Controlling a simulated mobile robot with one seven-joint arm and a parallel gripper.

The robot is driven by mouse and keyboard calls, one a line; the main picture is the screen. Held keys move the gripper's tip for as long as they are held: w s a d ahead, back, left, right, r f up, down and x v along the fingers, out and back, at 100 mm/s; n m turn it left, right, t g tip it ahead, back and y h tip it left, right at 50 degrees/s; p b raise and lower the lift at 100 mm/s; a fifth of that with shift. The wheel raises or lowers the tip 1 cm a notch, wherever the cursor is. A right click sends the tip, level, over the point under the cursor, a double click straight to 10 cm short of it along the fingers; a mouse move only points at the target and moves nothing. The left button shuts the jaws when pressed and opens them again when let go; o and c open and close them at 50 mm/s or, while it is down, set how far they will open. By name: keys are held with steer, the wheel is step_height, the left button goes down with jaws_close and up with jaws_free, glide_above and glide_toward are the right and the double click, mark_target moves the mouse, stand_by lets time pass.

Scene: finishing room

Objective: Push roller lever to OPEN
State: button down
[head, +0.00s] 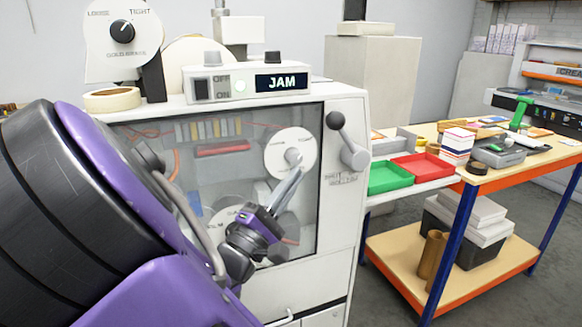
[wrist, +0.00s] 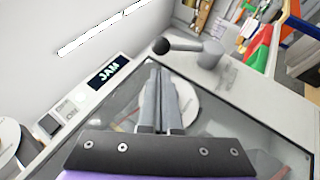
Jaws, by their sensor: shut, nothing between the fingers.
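The roller lever is a grey arm with a dark ball knob (head: 335,121) on the right front of the white machine (head: 345,220). The knob points up and left from its round hub (head: 354,157). A label below the hub is too small to read surely. In the wrist view the lever knob (wrist: 161,46) shows just beyond my fingertips, with its hub to the right. My gripper (head: 297,172) is shut and empty, in front of the machine's clear window, left of and below the lever. In the wrist view its fingers (wrist: 155,72) point toward the knob, apparently apart from it.
The machine's display (head: 282,82) reads JAM, beside an OFF/ON switch (head: 212,88). A tape roll (head: 112,99) lies on top at left. Green (head: 389,177) and red (head: 421,167) trays sit right of the machine, near a cluttered workbench (head: 510,172).

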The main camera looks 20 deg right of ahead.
mark_target(330, 126)
steer(key=x, duration=1.2)
steer(key=shift+d, duration=0.15)
steer(key=shift+r, duration=0.1)
